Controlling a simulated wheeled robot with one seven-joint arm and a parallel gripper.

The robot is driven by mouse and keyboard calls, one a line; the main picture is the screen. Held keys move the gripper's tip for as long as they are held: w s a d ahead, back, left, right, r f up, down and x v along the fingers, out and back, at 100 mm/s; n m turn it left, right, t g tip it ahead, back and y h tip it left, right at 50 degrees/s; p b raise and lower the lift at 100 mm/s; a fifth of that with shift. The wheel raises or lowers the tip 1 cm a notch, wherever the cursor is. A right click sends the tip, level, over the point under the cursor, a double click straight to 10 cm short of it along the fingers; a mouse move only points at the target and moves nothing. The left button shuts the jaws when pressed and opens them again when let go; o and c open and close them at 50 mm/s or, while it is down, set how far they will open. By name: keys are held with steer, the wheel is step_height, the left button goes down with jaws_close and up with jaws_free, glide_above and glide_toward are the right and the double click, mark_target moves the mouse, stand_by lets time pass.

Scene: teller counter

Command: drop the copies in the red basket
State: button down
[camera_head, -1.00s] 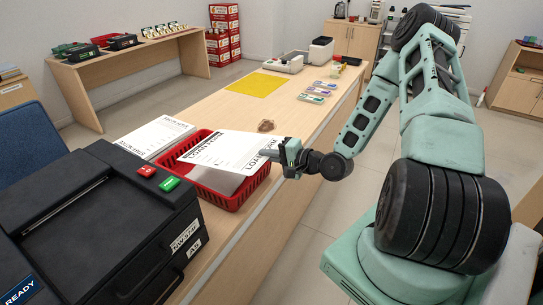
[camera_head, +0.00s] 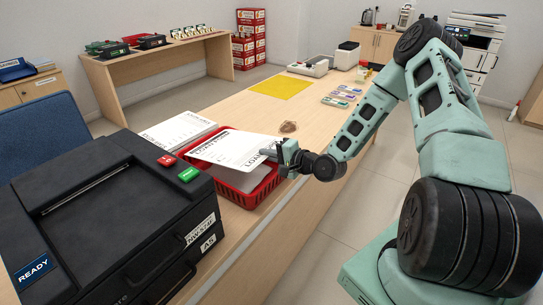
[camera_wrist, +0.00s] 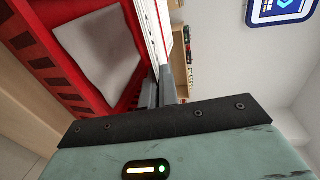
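The copies (camera_head: 234,149) are white printed sheets with a "LOAN" heading, held tilted above the red basket (camera_head: 249,199). My gripper (camera_head: 270,153) is shut on their right edge, over the basket's right side. In the wrist view, the copies (camera_wrist: 157,27) show edge-on by the grey fingers of my gripper (camera_wrist: 160,88). The red basket (camera_wrist: 62,62) fills the left there, with a pale sheet (camera_wrist: 98,52) lying inside it. The copies hide part of the basket's inside in the head view.
A black printer (camera_head: 100,215) with red and green buttons stands at the front left, close to the basket. A paper stack (camera_head: 178,131) lies behind the basket. A small brown object (camera_head: 288,127) and a yellow mat (camera_head: 281,88) lie farther along the counter (camera_head: 265,112).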

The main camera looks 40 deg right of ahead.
stand_by(0.4)
steer(key=c, duration=1.6)
jaws_free()
steer(key=v, duration=1.7)
steer(key=shift+s+b, duration=0.25)
steer(key=shift+b, duration=0.1)
steer(key=w+a+n+g+h, duration=0.2)
steer(key=a+n+g+h, duration=0.1)
steer(key=a+n+g, duration=0.9)
steer(key=s+a+r+n+g+h, duration=0.1)
steer(key=s+a+r+n, duration=0.3)
steer(key=s+a, duration=0.5)
steer(key=s+a+r+n+g, duration=0.1)
steer(key=s+a+r+n, duration=0.4)
steer(key=s+a, duration=0.5)
step_height(320, 180, up, 3)
steer(key=shift+s+f+n+g+h, duration=0.25)
steer(key=shift+s+n+g+h, duration=0.05)
steer(key=shift+h, duration=0.1)
